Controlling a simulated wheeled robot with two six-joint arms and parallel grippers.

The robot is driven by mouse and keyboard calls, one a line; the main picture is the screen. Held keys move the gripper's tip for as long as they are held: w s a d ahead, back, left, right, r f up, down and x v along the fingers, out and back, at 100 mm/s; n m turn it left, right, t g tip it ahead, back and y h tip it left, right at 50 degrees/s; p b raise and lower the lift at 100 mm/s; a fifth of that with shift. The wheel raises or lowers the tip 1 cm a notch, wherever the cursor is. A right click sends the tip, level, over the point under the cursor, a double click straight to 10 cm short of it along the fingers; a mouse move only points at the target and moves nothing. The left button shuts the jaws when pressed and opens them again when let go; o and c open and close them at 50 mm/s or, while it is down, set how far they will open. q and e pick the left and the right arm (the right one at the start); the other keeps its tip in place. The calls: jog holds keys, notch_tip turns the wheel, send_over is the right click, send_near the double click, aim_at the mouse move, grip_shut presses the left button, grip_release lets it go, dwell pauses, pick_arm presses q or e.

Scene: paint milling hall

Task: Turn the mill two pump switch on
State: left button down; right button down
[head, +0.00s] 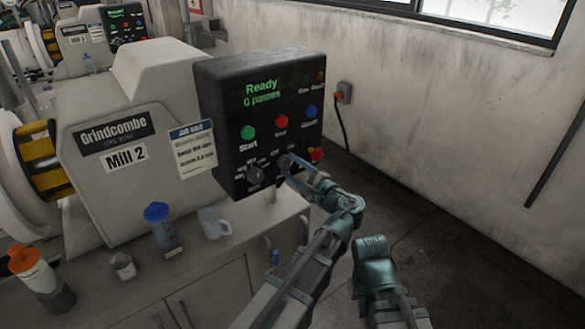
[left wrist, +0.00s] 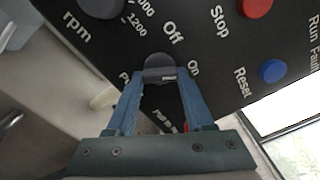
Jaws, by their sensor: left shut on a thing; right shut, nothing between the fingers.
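The Mill 2 control box (head: 262,120) is black and stands beside the machine. The pump switch (head: 284,160) is a small dark knob at its lower right. In the left wrist view, the knob (left wrist: 159,62) sits between the "Off" and "On" labels; I cannot tell clearly which its pointer faces. My left gripper (head: 291,168) is at the knob, and its blue fingers (left wrist: 162,74) are shut on it in the left wrist view. My right gripper (head: 372,250) is shut and empty, lower right of the box, apart from it; its fingertips are hard to see.
A larger rpm dial (head: 254,175) is left of the switch. A blue-lidded bottle (head: 163,230) and white mug (head: 213,223) stand on the cabinet. Floor at right is clear.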

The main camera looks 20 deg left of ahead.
pick_arm(q)
jog(key=shift+f, duration=0.1)
dwell(0.3)
jog(key=shift+c, duration=1.4)
grip_release()
